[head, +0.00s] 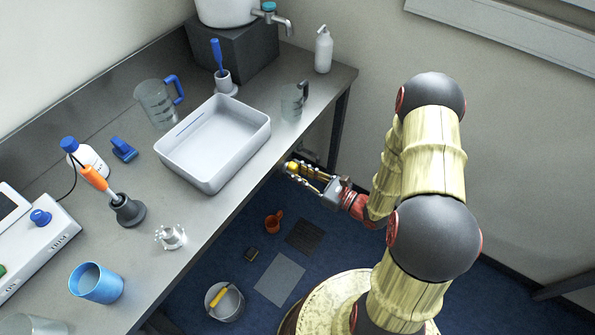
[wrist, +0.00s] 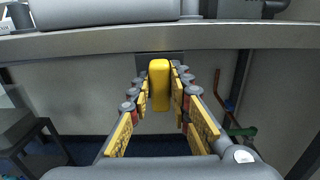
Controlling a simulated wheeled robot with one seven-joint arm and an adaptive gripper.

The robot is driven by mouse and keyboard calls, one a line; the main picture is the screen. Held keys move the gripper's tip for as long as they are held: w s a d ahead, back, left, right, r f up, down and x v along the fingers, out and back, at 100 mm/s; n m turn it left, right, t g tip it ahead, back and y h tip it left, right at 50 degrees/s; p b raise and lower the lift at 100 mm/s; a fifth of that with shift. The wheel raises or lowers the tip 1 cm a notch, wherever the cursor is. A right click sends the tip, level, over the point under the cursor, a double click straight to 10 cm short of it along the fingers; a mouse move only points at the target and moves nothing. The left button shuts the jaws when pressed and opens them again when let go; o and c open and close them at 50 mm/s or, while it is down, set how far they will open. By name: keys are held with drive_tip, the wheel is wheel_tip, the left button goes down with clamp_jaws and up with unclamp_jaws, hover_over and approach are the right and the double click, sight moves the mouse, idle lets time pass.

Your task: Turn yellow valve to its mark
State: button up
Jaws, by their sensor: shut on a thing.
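The yellow valve handle (wrist: 159,85) stands upright in the wrist view, in front of a dark plate under the table. In the head view, only a small yellow part of the valve (head: 292,167) shows at the table's front edge. My gripper (head: 305,172) reaches it from the right. In the wrist view, the fingers of my gripper (wrist: 160,95) are closed on both sides of the handle. No mark for the valve can be made out; the fingers hide the area around the handle.
The grey table (head: 207,227) edge runs just above my gripper. A white tray (head: 262,130) and a glass jug (head: 294,103) stand near that edge.

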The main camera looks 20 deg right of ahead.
drive_tip(key=shift+n, duration=0.3)
clamp_jaws()
drive_tip(key=n, duration=0.1)
drive_tip(key=n+b, duration=0.1)
drive_tip(key=n, duration=0.1)
drive_tip(key=shift+s+a+f+n, duration=0.1)
drive_tip(key=shift+s+a+n, duration=0.05)
drive_tip(key=shift+n, duration=0.15)
drive_tip(key=shift+s+a+f+n+b, duration=0.15)
drive_tip(key=shift+n+b, duration=1.05)
drive_tip(key=shift+n, duration=1.05)
drive_tip(key=shift+a+f+n+b, duration=0.15)
drive_tip(key=shift+n+b, duration=1)
drive_tip(key=shift+n, duration=1.15)
drive_tip(key=shift+s+f+n+b, duration=0.1)
drive_tip(key=shift+f+n+b, duration=0.1)
drive_tip(key=shift+n+b, duration=1.55)
drive_tip(key=shift+n+p, duration=0.5)
drive_tip(key=shift+n, duration=0.2)
drive_tip(key=o, duration=0.9)
unclamp_jaws()
